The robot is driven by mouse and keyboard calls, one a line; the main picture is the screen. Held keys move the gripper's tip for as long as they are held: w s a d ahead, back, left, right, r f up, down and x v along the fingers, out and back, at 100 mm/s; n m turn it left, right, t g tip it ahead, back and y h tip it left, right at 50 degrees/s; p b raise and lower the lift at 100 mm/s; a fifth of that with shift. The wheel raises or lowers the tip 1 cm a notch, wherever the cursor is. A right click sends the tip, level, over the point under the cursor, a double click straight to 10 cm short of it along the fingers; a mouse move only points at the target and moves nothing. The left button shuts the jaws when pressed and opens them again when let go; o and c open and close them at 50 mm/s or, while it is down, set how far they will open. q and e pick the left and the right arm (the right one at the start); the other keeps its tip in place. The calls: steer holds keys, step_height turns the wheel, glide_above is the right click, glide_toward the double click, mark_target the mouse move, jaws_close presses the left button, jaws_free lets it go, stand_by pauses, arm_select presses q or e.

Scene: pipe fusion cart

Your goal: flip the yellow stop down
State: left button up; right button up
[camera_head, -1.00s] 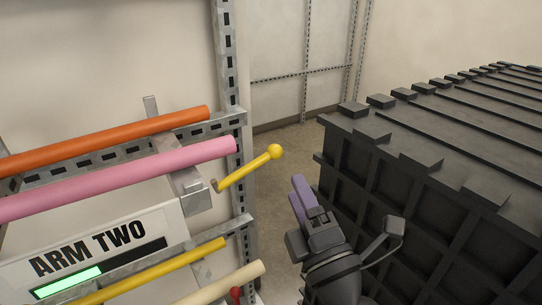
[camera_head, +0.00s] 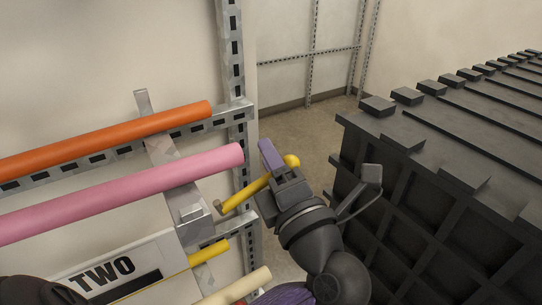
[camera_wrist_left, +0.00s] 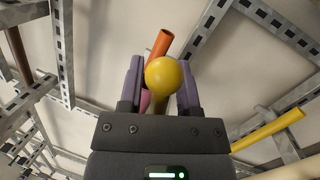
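The yellow stop is a yellow rod (camera_head: 240,196) with a ball end (camera_head: 292,161). It slants up and to the right from a small pivot at the end of the rack arm, beside the pink pipe (camera_head: 130,193). My left gripper (camera_head: 273,158) is at the stop's outer end and hides part of the rod. In the left wrist view the yellow ball (camera_wrist_left: 168,77) shows between the two spread purple fingers, with gaps at both sides. The left gripper is open. My right gripper is not clearly seen.
An orange pipe (camera_head: 110,138) lies above the pink one. A sign reading "TWO" (camera_head: 101,272) and more yellow and cream pipes (camera_head: 240,288) are below. A large black ribbed crate (camera_head: 425,185) stands close on the right. Open floor shows behind.

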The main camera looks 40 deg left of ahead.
arm_select(q)
jaws_close()
arm_select(e)
steer(key=shift+s+d, duration=0.1)
steer(key=shift+s, duration=0.2)
steer(key=shift+w, duration=0.25)
stand_by(0.4)
